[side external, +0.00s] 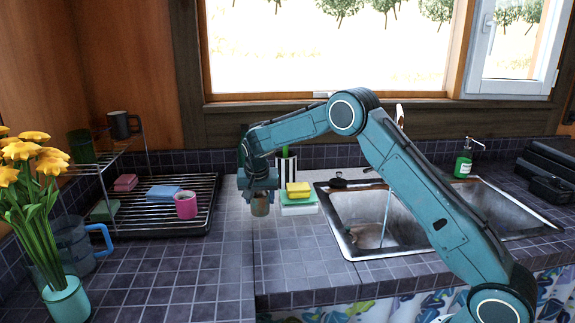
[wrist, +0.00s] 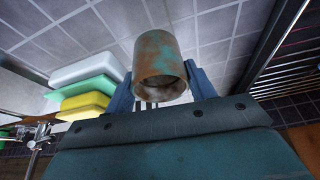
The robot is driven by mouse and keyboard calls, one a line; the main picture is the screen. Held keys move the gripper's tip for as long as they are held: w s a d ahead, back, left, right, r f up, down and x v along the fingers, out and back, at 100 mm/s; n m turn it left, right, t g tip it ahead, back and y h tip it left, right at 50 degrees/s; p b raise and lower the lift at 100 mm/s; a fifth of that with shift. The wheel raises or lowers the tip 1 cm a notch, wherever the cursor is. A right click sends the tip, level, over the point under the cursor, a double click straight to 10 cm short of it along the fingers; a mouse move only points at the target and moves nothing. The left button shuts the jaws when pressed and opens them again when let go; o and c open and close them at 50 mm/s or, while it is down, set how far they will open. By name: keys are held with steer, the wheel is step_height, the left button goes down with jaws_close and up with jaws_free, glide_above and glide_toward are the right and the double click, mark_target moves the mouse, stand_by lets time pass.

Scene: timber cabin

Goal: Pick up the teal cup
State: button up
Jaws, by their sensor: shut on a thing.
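The cup (side external: 260,206) looks brownish with worn teal patches. In the wrist view the cup (wrist: 158,68) sits between the two blue fingers, its round opening facing the camera. My gripper (side external: 260,195) points down over the counter, left of the sink, and is shut on the cup from both sides. It also shows in the wrist view (wrist: 161,90). I cannot tell from these views whether the cup's base touches the tiles or hangs a little above them.
A yellow sponge (side external: 298,189) on a green and white stack stands close right of the cup. A drying rack (side external: 150,222) with a pink mug (side external: 186,205) is at left. The sink (side external: 345,243) has running water. A flower vase (side external: 66,300) stands front left. Tiles ahead are clear.

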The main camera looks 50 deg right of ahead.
step_height(320, 180, up, 19)
stand_by(0.6)
steer(key=shift+r, duration=0.1)
stand_by(0.6)
steer(key=shift+d, duration=0.1)
